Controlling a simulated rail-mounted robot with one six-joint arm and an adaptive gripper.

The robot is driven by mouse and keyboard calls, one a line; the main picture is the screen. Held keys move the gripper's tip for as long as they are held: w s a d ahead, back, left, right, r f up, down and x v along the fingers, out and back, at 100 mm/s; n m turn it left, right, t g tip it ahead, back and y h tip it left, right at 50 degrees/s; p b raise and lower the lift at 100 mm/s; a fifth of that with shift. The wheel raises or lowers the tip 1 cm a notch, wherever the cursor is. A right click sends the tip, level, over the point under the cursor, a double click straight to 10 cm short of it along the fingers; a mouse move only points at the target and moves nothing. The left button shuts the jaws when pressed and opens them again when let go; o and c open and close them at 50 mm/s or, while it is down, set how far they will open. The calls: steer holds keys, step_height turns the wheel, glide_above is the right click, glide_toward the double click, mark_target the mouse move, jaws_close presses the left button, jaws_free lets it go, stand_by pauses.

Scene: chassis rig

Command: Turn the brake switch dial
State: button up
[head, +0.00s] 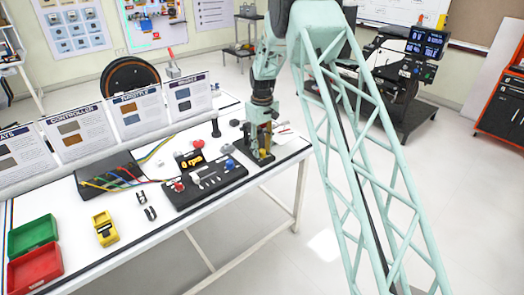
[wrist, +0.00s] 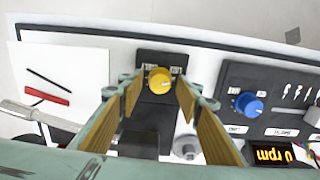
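A yellow round dial (wrist: 160,80) sits on a small black panel (wrist: 154,60) in the wrist view, and I take it for the brake switch dial. My gripper (wrist: 160,90) is open. Its two tan-padded fingers stand to the left and right of the dial, with visible gaps on both sides. I cannot tell how far the fingertips are above the panel.
A black control box with a blue knob (wrist: 248,105), toggle switches and an orange rpm display (wrist: 272,156) lies close to the right in the wrist view. A grey rounded part (wrist: 187,147) is near the right finger. Red and green bins (head: 35,270) stand at the table's left.

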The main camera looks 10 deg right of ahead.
stand_by(0.3)
steer(key=c, duration=0.8)
steer(key=shift+c, duration=0.2)
steer(key=shift+m+p, duration=0.85)
steer(key=shift+m, duration=0.55)
steer(key=o, duration=0.8)
steer(key=shift+o, duration=0.2)
